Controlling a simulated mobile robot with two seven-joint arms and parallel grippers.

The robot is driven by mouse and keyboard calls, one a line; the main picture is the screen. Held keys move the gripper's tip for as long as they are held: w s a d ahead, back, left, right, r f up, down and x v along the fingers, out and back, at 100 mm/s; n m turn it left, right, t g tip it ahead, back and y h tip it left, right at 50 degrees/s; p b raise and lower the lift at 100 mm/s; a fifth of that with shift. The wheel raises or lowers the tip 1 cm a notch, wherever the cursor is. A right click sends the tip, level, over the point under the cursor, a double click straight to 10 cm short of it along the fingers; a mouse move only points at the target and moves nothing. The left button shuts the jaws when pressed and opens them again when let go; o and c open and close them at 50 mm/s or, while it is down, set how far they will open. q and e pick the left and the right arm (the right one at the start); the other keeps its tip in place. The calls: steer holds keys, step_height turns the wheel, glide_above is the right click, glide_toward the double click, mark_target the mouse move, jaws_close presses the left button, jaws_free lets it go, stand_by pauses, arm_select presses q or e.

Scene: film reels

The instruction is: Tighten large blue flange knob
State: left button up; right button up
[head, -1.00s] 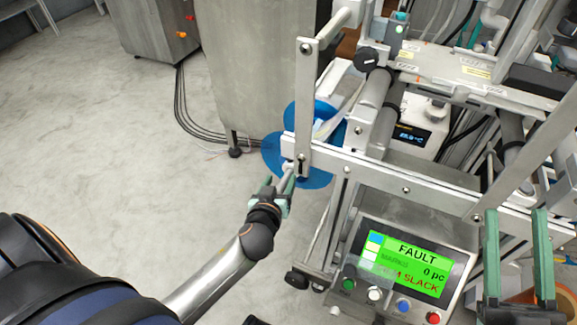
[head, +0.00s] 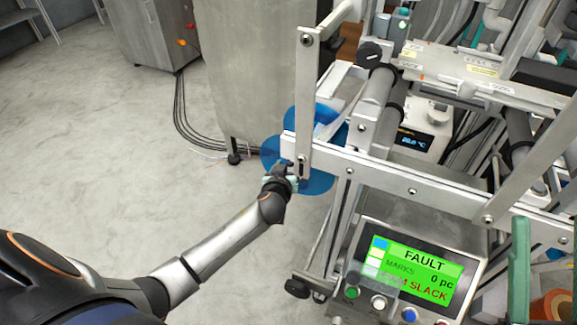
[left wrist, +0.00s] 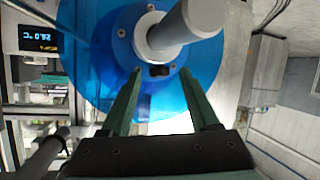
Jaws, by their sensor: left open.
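The large blue flange (head: 318,184) is a lobed blue disc behind the machine's metal frame. In the left wrist view, the blue flange (left wrist: 92,85) fills much of the picture, with a bolted blue hub and a thick grey shaft (left wrist: 185,25) at its middle. A small dark block (left wrist: 158,70) sits on the hub just below the shaft; I cannot tell whether it is the knob. My left gripper (left wrist: 160,75) is open, its green fingertips on either side of this block; contact is unclear. In the head view its fingertips are hidden at the frame. My right gripper (head: 546,228) is open at the right edge.
A metal upright (head: 307,100) and a horizontal rail (head: 385,180) stand close to my left gripper. Below is a control panel (head: 410,265) reading FAULT, with several buttons. A grey cabinet (head: 235,60) stands behind. The floor at left is clear.

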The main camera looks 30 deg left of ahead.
arm_select(q)
steer(key=shift+c, duration=0.2)
jaws_close()
stand_by(0.4)
